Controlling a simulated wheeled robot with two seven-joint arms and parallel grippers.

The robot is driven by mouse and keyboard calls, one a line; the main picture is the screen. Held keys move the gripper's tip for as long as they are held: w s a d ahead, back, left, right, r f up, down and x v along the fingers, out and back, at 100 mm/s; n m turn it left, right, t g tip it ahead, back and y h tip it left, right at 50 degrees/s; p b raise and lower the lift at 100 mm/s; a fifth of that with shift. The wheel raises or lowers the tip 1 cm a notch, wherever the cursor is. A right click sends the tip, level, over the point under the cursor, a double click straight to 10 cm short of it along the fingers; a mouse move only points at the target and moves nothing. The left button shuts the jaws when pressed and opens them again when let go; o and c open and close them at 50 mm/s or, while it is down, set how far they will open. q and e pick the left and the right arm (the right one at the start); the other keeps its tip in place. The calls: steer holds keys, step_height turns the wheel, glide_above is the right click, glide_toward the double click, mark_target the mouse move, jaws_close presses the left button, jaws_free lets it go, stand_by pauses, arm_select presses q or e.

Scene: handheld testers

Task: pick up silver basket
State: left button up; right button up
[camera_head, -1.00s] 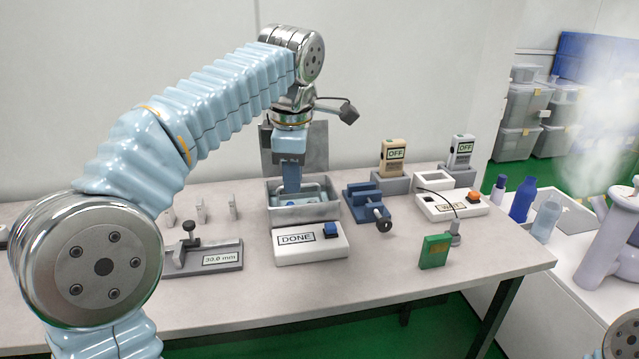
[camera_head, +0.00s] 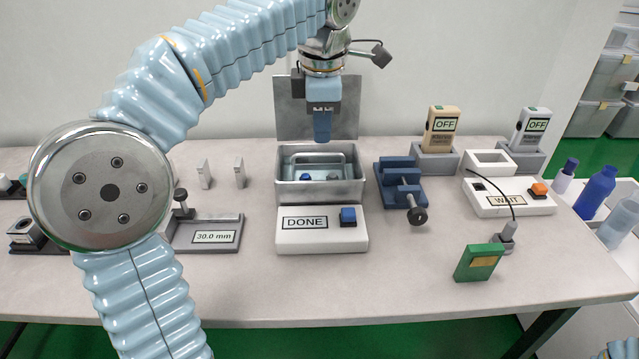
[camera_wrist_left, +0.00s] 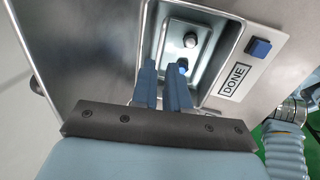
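The silver basket (camera_head: 320,168) sits inside an open grey metal box (camera_head: 320,193) at the middle of the bench. Its handle stands above its rim, and small blue-topped things lie in it. In the left wrist view the basket (camera_wrist_left: 188,52) lies beyond the fingertips. My left gripper (camera_head: 322,138) points down just above and behind the box, apart from the basket. In the left wrist view its two blue fingers (camera_wrist_left: 162,68) are slightly apart with nothing seen gripped between them. My right gripper is out of view.
The box's raised lid (camera_head: 345,95) stands behind my left gripper. A white DONE box (camera_head: 321,241) with a blue button is in front. A blue vise (camera_head: 398,185) stands to the right and a 30.0 mm gauge (camera_head: 215,237) to the left.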

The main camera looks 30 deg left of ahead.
mark_target(322, 153)
arm_select(q)
steer(key=f, duration=0.3)
steer(key=w+f, duration=0.1)
steer(key=f, duration=0.1)
steer(key=shift+a, duration=0.25)
jaws_close()
